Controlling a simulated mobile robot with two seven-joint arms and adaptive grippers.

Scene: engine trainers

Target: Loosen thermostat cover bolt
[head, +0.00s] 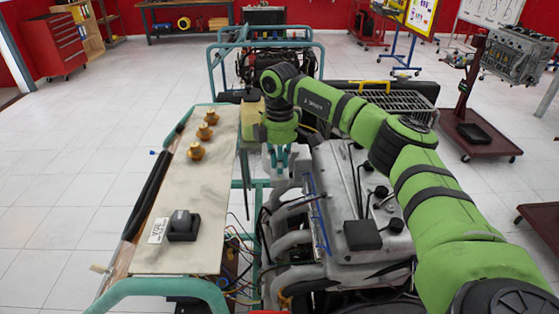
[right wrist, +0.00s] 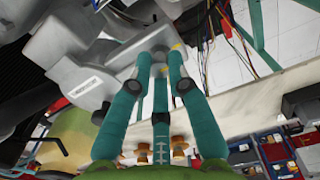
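My right arm reaches in from the right in the head view. Its teal-fingered right gripper (head: 276,160) points down at the front end of the grey engine (head: 345,200), beside the pale panel. In the right wrist view the teal fingers (right wrist: 160,62) reach toward a grey metal housing (right wrist: 85,75) with a small white label. A small yellowish spot shows by the fingertips. I cannot tell whether they touch the housing or grip anything. The thermostat cover bolt cannot be made out; the fingers may hide it. My left gripper is not in view.
The pale panel (head: 190,225) bears several brass knobs (head: 196,151) and a black box (head: 183,226). Loose wires (head: 238,245) and teal frame tubes (head: 165,288) lie close to the engine. Another engine stand (head: 270,60) is behind. The tiled floor is clear at left.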

